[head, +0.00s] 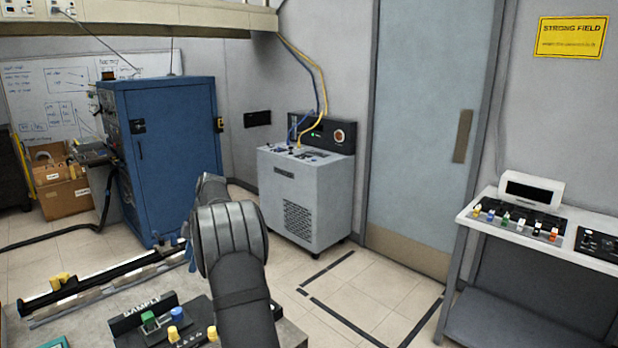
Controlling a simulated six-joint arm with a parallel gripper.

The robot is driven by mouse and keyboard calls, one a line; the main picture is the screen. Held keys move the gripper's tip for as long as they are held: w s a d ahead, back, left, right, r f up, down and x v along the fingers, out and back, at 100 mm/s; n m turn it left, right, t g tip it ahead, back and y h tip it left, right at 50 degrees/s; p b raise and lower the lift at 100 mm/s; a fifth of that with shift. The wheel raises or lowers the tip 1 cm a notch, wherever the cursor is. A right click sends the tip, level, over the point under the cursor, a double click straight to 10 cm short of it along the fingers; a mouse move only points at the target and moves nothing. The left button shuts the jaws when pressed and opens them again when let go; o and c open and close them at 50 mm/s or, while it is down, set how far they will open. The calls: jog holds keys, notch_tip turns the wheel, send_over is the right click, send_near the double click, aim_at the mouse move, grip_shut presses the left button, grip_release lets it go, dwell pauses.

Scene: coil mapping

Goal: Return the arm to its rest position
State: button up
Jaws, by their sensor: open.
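My arm (235,245) rises from the bottom of the head view, bent at a thick dark grey joint. It stands in front of the blue cabinet and the floor behind the bench. My gripper is not to be made out; the arm's far end is hidden behind its own joint. A bench with a black panel marked SAMPLE (142,312) lies left of the arm. The panel area carries a green terminal (149,321), a blue one (177,314) and yellow ones.
A rail (110,277) with a yellow slider crosses the left. A blue cabinet (172,150) and a grey wheeled unit (300,190) with cables stand behind. At right is a white table (560,231) with coloured terminals. Taped floor (375,290) is clear.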

aim_at(176, 311)
jog(key=x, duration=1.6)
jog(key=shift+f, duration=0.3)
jog(key=shift+a+f, duration=0.15)
jog(key=shift+f, duration=0.15)
jog(key=m, duration=0.2)
jog(key=m+t, duration=0.1)
jog(key=m, duration=0.1)
jog(key=shift+s+r+t+y, duration=0.1)
jog(key=shift+s+t+y, duration=0.1)
jog(key=shift+t+y, duration=0.1)
jog(key=m, duration=0.2)
jog(key=m+t, duration=0.1)
jog(key=m, duration=0.1)
jog(key=shift+s+t, duration=0.1)
jog(key=shift+t, duration=0.2)
jog(key=m, duration=0.2)
jog(key=m+t, duration=0.1)
jog(key=m, duration=0.1)
jog(key=shift+s+m+t, duration=0.15)
jog(key=shift+m+t, duration=0.15)
jog(key=shift+a+m+t+h, duration=0.1)
jog(key=shift+m+t+h, duration=0.65)
jog(key=shift+m, duration=1.15)
